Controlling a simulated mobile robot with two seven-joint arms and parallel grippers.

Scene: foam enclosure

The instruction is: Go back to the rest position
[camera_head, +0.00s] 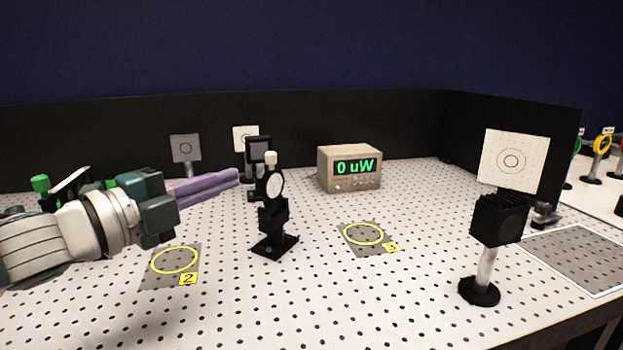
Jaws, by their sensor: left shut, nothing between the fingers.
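My left gripper (158,215) comes in from the left edge on its pale arm. It is shut and empty, above the perforated table (330,290), near the grey pad with a yellow ring and label 2 (160,272). It touches nothing that I can see. My right gripper is not in view.
A black mount with a round optic (272,210) stands right of the gripper. Black panels (400,120) border the table.

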